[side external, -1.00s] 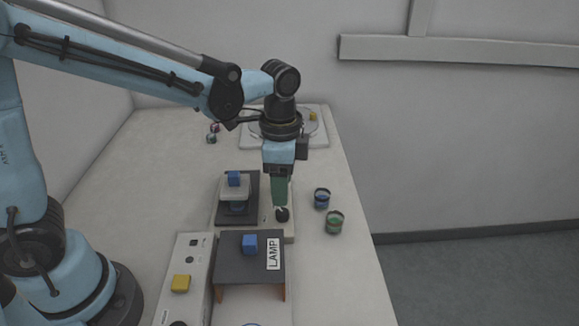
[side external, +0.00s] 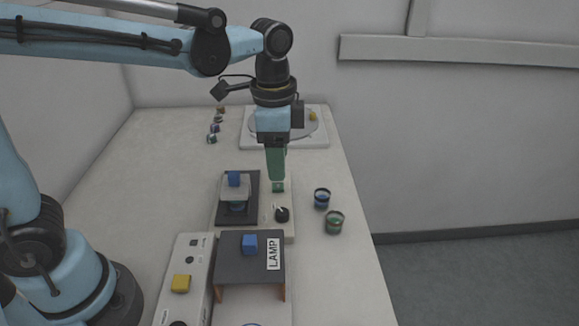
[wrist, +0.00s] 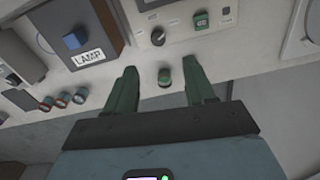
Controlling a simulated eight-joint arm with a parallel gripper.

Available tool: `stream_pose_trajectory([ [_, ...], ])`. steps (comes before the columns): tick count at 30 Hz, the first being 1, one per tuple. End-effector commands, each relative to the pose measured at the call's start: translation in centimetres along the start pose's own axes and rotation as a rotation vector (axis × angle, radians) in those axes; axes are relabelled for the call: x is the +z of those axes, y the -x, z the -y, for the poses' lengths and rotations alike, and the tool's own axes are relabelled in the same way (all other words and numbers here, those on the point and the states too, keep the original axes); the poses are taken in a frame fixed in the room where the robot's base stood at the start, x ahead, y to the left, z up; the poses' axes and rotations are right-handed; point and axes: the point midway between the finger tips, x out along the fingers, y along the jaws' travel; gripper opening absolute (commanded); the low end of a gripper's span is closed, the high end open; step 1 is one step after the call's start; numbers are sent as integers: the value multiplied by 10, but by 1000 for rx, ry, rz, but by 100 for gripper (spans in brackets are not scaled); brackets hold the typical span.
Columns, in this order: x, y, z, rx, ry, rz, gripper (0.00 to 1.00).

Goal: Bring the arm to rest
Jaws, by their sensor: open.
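My gripper (side external: 276,165) hangs pointing down above the pale press panel (side external: 288,232), with its green fingers above the black knob (side external: 282,214) and clear of it. In the wrist view, the fingers of my gripper (wrist: 160,75) are spread apart. A small green piece (wrist: 164,77) shows between them there; I cannot tell its height, and nothing is clamped. The knob (wrist: 158,37) and a green switch (wrist: 201,20) also show beyond the fingers. In the side view the green switch (side external: 278,187) sits just below the fingertips.
A dark LAMP stand (side external: 235,262) with a blue block is in front. A grey control box (side external: 190,262) with a yellow button is at its left. Blue (side external: 322,198) and green (side external: 334,222) jars stand right of the panel. A round-plate tray (side external: 318,140) is behind. The table's left side is mostly clear.

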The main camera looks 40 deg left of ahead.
Motion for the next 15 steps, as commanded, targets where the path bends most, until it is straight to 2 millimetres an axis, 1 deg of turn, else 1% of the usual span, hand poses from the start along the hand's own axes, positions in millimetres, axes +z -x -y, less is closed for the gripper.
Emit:
stream_pose_trajectory([
  [8, 47, 6, 3, -121, 326, -186, 54],
  [15, 86, -1, 3, -214, 631, -388, 54],
])
